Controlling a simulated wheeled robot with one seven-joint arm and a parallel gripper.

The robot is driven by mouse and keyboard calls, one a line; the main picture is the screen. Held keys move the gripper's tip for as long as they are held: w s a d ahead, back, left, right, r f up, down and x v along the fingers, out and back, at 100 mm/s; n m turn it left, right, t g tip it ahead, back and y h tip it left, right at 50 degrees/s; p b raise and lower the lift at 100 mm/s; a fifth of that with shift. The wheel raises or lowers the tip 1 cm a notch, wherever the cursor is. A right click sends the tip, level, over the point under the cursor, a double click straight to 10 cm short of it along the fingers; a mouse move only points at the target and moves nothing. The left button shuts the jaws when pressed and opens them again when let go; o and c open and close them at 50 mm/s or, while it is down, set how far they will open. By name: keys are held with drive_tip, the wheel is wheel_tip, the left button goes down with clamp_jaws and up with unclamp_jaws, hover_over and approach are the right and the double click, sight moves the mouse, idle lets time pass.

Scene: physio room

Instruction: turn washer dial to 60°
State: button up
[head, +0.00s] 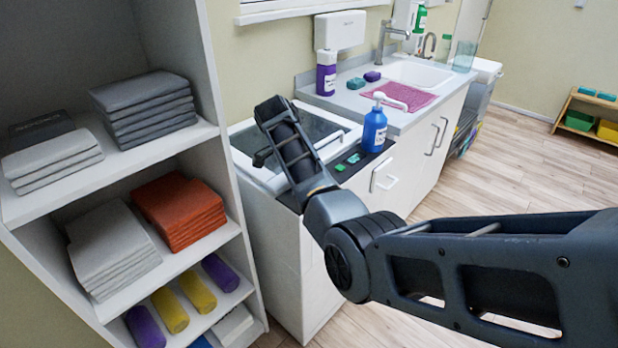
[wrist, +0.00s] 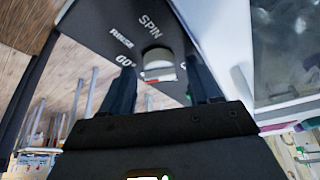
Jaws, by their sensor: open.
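The washer (head: 245,148) stands left of the sink counter in the head view, with a glass lid and a dark control panel (head: 348,168). In the wrist view the dark panel (wrist: 95,22) carries the labels SPIN, RINSE and 60°. The dial (wrist: 158,57) is a pale round knob with a small reddish mark on its near side. My gripper (wrist: 162,66) is open, with one dark finger on each side of the dial in the picture. I cannot tell whether either finger touches it. In the head view my arm hides the dial.
A blue pump bottle (head: 374,130) stands close by the panel. A sink (head: 418,73) and a pink mat (head: 400,96) are on the counter to the right. A shelf unit (head: 205,140) with folded towels stands close on the left.

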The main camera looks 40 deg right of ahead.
drive_tip(key=v, duration=0.8)
drive_tip(key=shift+b, duration=0.45)
drive_tip(key=shift+s+f, duration=0.1)
drive_tip(key=shift+f, duration=0.05)
